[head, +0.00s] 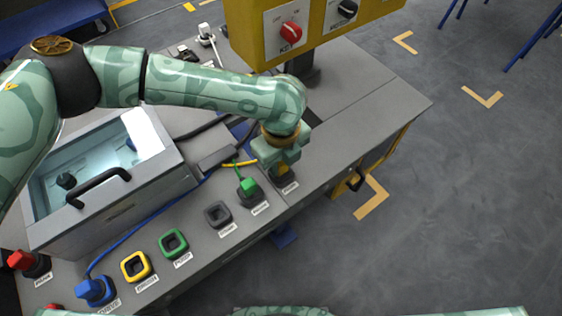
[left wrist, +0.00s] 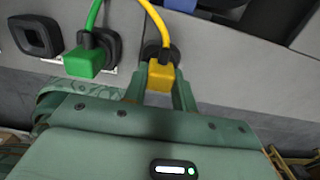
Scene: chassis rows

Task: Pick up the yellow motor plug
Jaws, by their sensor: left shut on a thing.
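The yellow motor plug (left wrist: 161,77) sits between the two fingers of my left gripper (left wrist: 160,90) in the left wrist view. My gripper is shut on it, and its yellow cable runs up and away. A dark socket shows right behind the plug; I cannot tell whether the plug is still seated in it. In the head view my left gripper (head: 283,170) points down over the socket at the right end of the front row and hides most of the plug. My right gripper is not in view.
A green plug (head: 248,186) with a green cable stands close to the left of my gripper. Empty grey, green (head: 173,242) and yellow sockets follow, then a blue plug (head: 95,291). A glass-topped box (head: 150,195) stands behind them. A yellow switch box (head: 262,50) rises at the back.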

